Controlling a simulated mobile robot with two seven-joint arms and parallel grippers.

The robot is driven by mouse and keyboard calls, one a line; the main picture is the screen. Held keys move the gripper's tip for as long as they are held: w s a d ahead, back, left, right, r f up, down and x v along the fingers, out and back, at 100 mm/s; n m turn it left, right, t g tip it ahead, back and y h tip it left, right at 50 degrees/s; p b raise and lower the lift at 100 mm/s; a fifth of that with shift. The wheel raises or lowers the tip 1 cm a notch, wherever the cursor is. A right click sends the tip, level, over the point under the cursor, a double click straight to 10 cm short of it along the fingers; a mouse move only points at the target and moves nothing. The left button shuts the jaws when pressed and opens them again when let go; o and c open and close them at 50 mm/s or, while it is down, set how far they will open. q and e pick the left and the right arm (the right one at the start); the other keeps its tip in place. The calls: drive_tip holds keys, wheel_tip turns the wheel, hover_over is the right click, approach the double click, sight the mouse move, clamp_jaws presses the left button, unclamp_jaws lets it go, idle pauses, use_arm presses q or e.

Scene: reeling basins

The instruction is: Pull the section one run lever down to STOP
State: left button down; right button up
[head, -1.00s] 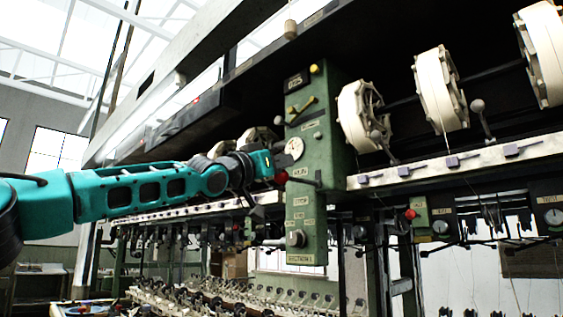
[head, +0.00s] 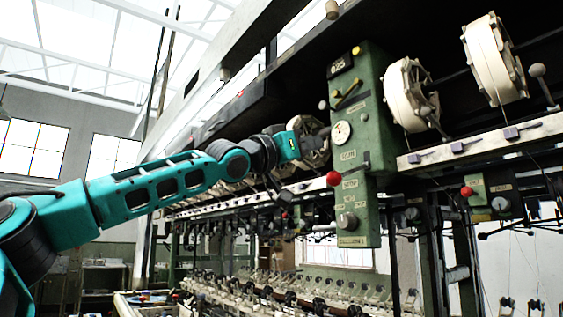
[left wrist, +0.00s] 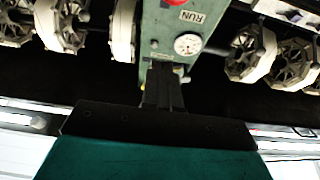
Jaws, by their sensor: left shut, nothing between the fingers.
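The green section one control box (head: 365,130) hangs right of centre in the head view. Its run lever's red ball knob (head: 333,178) is on the box's left side, level with the STOP label (head: 349,184) and below the RUN label (head: 348,155). In the left wrist view, the red knob (left wrist: 175,2) is cut by the top edge, beside RUN (left wrist: 192,17). My left gripper (head: 302,148) is shut and empty, up and left of the knob, apart from it. Its shut fingers (left wrist: 163,88) point towards the box near the dial. My right gripper is out of view.
Pale reels (head: 406,95) stand to either side. A second red knob (head: 467,191) is on another box to the right. Reeling basins (head: 300,290) run below.

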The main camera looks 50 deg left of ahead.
use_arm(q)
drive_tip(key=b+v, duration=0.2)
drive_tip(key=v, duration=0.8)
